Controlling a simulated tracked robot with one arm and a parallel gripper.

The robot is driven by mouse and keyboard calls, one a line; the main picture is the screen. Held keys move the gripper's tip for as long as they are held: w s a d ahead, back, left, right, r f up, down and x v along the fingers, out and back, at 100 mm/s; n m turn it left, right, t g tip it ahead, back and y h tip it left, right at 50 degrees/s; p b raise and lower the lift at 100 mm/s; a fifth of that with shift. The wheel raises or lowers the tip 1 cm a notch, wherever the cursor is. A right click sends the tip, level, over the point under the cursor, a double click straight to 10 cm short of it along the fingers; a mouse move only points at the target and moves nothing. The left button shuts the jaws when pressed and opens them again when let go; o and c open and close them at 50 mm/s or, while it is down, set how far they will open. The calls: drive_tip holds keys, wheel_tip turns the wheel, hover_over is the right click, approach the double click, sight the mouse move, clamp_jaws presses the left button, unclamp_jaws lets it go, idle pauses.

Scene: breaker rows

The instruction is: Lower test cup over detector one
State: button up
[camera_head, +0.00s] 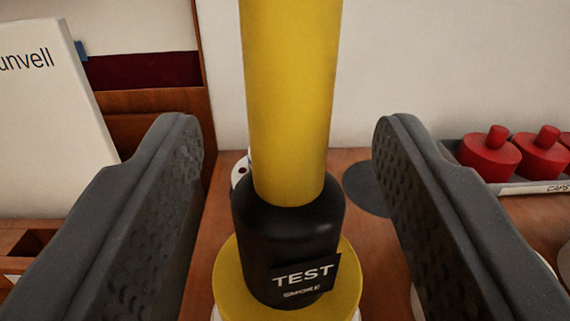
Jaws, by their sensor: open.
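The test cup appears to be the black body (290,240) with a white "TEST SMOKE" label, topped by a thick yellow pole (290,100). It stands upright on a round yellow base (232,275). My gripper (287,150) is open, one dark grey finger on each side of the pole and black body, with a visible gap on both sides. A white round thing (239,170) shows partly behind the cup; I cannot tell if it is a detector. No detector is clearly identifiable, and what lies under the yellow base is mostly hidden.
A grey tray (520,188) marked "CAPS" holds red caps (489,158) at the right. A white box or binder (50,100) stands at the left by a wooden shelf (160,101). A dark disc (366,189) lies on the wooden surface behind the right finger.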

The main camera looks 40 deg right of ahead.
drive_tip(key=v, duration=0.8)
drive_tip(key=shift+s+a, duration=0.15)
drive_tip(key=shift+f, duration=0.1)
